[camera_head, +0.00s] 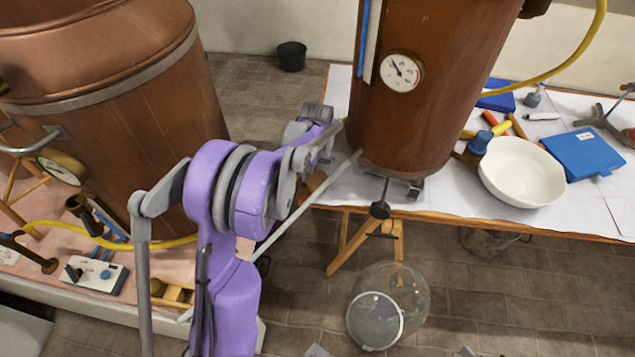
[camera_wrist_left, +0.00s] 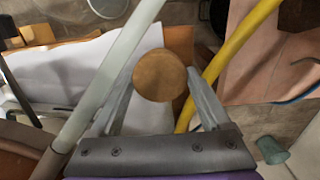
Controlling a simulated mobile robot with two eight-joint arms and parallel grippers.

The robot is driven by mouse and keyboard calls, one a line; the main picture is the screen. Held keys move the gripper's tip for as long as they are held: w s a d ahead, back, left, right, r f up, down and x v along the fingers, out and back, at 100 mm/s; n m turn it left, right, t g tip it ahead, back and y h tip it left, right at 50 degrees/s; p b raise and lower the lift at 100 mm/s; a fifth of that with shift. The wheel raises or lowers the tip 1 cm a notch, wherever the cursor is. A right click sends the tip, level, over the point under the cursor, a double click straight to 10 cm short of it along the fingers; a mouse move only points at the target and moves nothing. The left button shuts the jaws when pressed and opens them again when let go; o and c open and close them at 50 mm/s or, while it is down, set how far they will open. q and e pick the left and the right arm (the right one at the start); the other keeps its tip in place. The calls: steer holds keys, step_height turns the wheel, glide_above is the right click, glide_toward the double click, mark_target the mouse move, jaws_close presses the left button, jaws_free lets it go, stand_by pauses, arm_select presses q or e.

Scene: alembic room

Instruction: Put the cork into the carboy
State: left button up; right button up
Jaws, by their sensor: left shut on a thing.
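The cork (camera_wrist_left: 160,76) is a round brown disc in the left wrist view. My left gripper (camera_wrist_left: 162,84) is shut on it, with one grey finger at each side. The carboy (camera_head: 412,290) is a clear glass vessel on the floor in front of the table, with a pale round face toward me. The gripper is above and to the left of it, well apart.
A copper still (camera_head: 430,90) with a dial stands on the white-covered table (camera_head: 450,200). A white bowl (camera_head: 522,172) and blue box (camera_head: 582,155) lie to its right. A large copper vessel (camera_head: 110,120) stands at left. A pale rod (camera_wrist_left: 108,75) crosses close beside the cork.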

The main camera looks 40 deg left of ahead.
mark_target(317, 178)
arm_select(q)
steer(key=shift+r+p, duration=0.95)
steer(key=shift+r, duration=1)
